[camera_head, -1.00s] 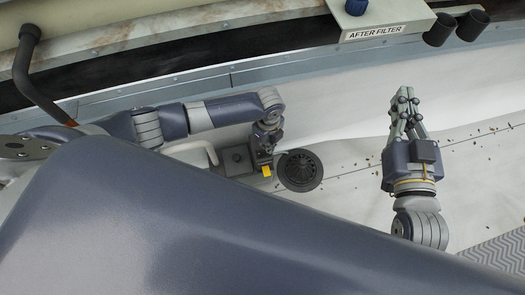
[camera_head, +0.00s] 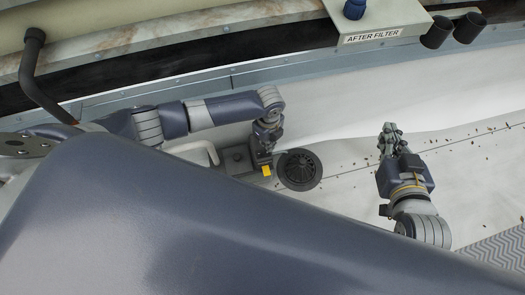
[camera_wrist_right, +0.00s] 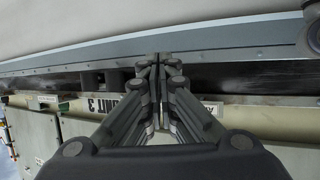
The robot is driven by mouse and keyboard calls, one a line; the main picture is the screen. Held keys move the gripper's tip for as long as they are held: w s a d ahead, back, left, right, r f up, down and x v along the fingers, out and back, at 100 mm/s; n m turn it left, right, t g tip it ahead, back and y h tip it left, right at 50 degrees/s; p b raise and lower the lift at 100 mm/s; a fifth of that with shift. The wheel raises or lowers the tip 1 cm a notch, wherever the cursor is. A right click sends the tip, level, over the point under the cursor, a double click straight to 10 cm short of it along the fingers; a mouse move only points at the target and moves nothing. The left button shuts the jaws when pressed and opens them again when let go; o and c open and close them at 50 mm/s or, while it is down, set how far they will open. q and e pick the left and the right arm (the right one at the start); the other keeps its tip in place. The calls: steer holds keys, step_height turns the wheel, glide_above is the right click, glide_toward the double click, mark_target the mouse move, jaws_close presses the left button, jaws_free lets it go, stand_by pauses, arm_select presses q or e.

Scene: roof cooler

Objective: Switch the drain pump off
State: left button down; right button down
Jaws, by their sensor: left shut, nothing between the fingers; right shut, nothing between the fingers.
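A dark grey box (camera_head: 238,160) with a yellow part (camera_head: 266,170) sits on the pale roof floor and may be the drain pump's switch unit. A round black drain grate (camera_head: 299,169) lies just right of it. My left gripper (camera_head: 264,150) is shut, with its fingers down at the right end of the grey box; its tips are partly hidden, so I cannot tell if they touch. My right gripper (camera_head: 391,130) is shut and empty, apart from everything, right of the grate. Its closed fingers also show in the right wrist view (camera_wrist_right: 158,62).
A pale box labelled AFTER FILTER (camera_head: 374,36) with a blue knob (camera_head: 354,9) stands at the top, beside two black pipe ends (camera_head: 453,31). A metal ledge (camera_head: 200,84) runs along the wall. Small debris lies on the open floor at right.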

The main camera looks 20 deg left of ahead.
arm_select(q)
steer(key=shift+r+p, duration=0.5)
steer(key=shift+r, duration=0.05)
steer(key=shift+r+p, duration=0.4)
steer(key=shift+p, duration=0.05)
arm_select(e)
steer(key=s+d+f+g+h, duration=0.1)
steer(key=s+d+f+g, duration=0.2)
steer(key=s+f+g, duration=0.2)
steer(key=shift+s+f+h, duration=0.3)
steer(key=shift+s+f, duration=0.75)
steer(key=shift+s, duration=0.1)
